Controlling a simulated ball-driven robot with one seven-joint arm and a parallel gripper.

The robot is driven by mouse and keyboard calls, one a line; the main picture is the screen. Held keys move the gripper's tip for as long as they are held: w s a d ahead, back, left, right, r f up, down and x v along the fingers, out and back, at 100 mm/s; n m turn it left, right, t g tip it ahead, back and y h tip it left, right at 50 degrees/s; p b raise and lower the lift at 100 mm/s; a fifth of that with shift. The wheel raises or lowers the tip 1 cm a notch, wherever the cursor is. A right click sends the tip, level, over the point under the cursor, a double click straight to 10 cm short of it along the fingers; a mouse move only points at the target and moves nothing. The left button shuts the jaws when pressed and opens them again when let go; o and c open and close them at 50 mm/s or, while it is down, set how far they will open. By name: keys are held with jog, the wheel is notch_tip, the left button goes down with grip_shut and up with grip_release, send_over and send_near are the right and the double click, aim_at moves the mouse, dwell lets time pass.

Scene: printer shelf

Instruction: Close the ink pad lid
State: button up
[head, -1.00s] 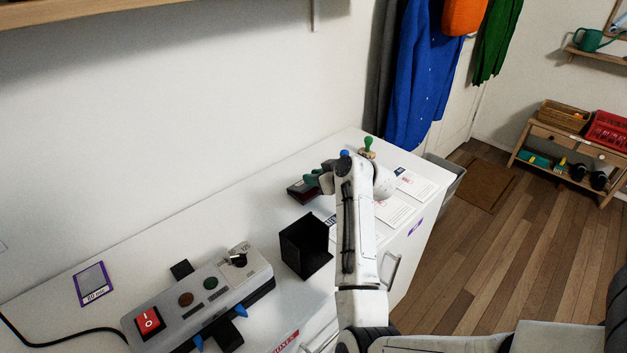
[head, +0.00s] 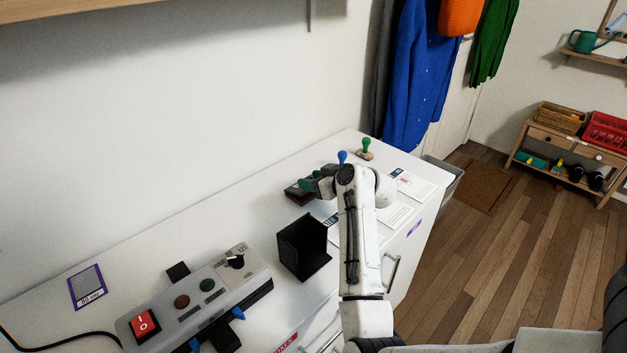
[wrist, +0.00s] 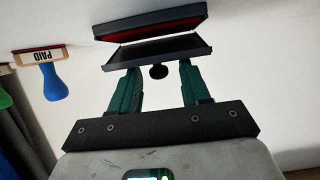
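The ink pad (head: 297,190) lies on the white cabinet top near the wall, left of my gripper (head: 315,184). In the wrist view, which is upside down, its base with a red inner pad (wrist: 150,28) is at the top. Its dark lid (wrist: 158,52) stands partly open, with a gap between lid and base. A round black knob (wrist: 158,71) is on the lid's outer side. My green fingers (wrist: 156,85) are spread wide, one on each side of the knob, their tips close to the lid. I cannot tell whether they touch it. The fingers hold nothing.
A blue-handled PAID stamp (wrist: 52,80) and a green-handled stamp (head: 366,148) stand close by. Papers (head: 412,187) lie right of my arm. A black open box (head: 303,248) and a grey control panel (head: 200,300) are nearer. The wall is behind the pad.

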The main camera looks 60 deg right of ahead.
jog(key=v, duration=1.1)
jog(key=shift+w, duration=0.1)
jog(key=shift+c, duration=0.5)
